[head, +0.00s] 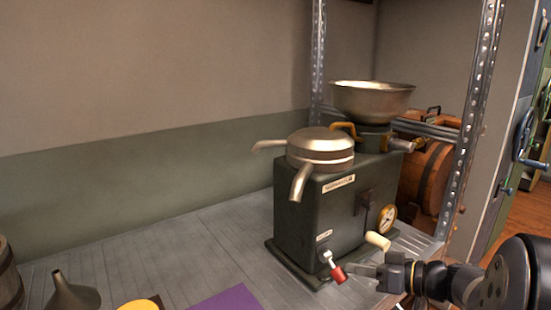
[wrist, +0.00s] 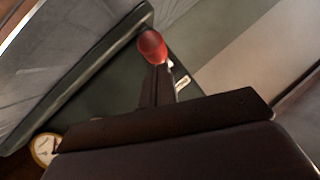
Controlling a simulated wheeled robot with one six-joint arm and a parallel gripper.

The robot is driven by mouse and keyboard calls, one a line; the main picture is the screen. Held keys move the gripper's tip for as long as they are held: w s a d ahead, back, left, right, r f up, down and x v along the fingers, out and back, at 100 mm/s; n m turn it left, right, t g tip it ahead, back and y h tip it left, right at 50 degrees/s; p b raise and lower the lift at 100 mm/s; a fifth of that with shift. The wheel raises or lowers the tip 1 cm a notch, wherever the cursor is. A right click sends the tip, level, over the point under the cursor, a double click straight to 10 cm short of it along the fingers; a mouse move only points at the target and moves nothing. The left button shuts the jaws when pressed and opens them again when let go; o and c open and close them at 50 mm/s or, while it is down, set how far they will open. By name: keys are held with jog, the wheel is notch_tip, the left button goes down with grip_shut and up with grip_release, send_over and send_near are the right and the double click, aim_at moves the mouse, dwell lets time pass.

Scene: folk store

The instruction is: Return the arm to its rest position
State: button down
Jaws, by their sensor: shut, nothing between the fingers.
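My gripper (head: 364,270) is in the lower right of the head view, at the front of a dark green machine (head: 300,210). Its fingers are shut with nothing held between them. A small lever with a red knob (head: 338,274) sticks out of the machine just left of my fingertips. In the wrist view the red knob (wrist: 152,44) shows just beyond my gripper (wrist: 156,85), very close to the tips. I cannot tell whether they touch.
The machine carries a lidded part with two spouts (head: 320,145), a metal bowl (head: 372,100), a gauge (head: 387,219) and a cream-handled crank (head: 377,241). A metal post (head: 470,130) and barrel (head: 432,175) stand right. A funnel (head: 72,292) and purple sheet (head: 228,299) lie left.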

jog(key=shift+w+a+r+m+g+h+p, duration=0.15)
jog(key=shift+r+g+h+p, duration=0.35)
jog(key=shift+p, duration=2.1)
jog(key=shift+r+m+g+h+p, duration=0.1)
jog(key=shift+r+g+h+p, duration=0.35)
jog(key=shift+p, duration=2.2)
jog(key=shift+w+a+r+m+g+h+p, duration=0.15)
jog(key=shift+r+g+h+p, duration=0.35)
jog(key=shift+p, duration=2.1)
jog(key=p, duration=0.2)
jog(key=shift+r+p, duration=0.2)
jog(key=shift+p, duration=0.15)
jog(key=shift+f, duration=0.1)
